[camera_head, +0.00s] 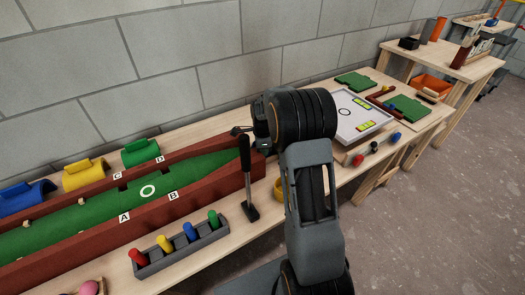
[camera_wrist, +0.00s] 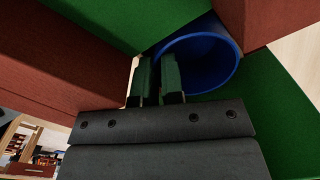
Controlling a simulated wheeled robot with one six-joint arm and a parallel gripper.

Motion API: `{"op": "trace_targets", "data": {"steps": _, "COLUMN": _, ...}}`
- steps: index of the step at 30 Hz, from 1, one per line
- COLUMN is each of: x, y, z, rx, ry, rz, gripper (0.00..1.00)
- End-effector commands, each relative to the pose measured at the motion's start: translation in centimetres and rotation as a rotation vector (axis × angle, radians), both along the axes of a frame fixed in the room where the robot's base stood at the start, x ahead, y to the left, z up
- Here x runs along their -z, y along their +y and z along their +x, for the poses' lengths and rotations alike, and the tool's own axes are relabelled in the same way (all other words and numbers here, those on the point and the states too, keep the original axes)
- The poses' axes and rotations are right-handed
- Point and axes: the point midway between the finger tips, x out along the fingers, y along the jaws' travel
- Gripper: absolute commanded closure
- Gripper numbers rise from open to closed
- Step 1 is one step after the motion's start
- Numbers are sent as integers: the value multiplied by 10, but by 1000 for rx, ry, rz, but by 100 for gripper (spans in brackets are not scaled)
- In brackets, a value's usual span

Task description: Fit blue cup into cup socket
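In the wrist view, my gripper (camera_wrist: 158,72) has its two dark fingers a narrow gap apart, at the left side of the blue cup (camera_wrist: 212,65). The left part of the cup's rim runs into the gap, with one finger on each side, so the fingers look shut on the cup's wall. The cup's open mouth faces the camera. Green and red-brown surfaces lie close around it, and I cannot tell whether it touches them. No cup socket can be made out for certain. In the head view my arm hides the cup, and the fingertips cannot be made out.
A long green lane (camera_head: 65,222) with red-brown walls (camera_head: 185,205) lies on the wooden bench. A black upright lever (camera_head: 246,175) stands close to my arm. A grey rack (camera_head: 180,250) of coloured pegs stands in front. A white-topped board (camera_head: 345,128) lies to the right.

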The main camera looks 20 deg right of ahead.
Motion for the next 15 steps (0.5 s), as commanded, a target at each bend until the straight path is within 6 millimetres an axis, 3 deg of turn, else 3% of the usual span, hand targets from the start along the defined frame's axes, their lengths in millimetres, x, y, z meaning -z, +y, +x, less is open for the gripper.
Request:
{"op": "trace_targets", "data": {"steps": 1, "x": 14, "y": 1, "z": -5, "rx": -1, "ry": 22, "rz": 3, "gripper": 87}}
{"op": "trace_targets", "data": {"steps": 3, "x": 14, "y": 1, "z": -5, "rx": -1, "ry": 21, "rz": 3, "gripper": 82}}
{"op": "trace_targets", "data": {"steps": 9, "x": 14, "y": 1, "z": -5, "rx": -2, "ry": 20, "rz": 2, "gripper": 82}}
{"op": "trace_targets", "data": {"steps": 15, "x": -3, "y": 1, "z": -5, "rx": -2, "ry": 19, "rz": 2, "gripper": 82}}
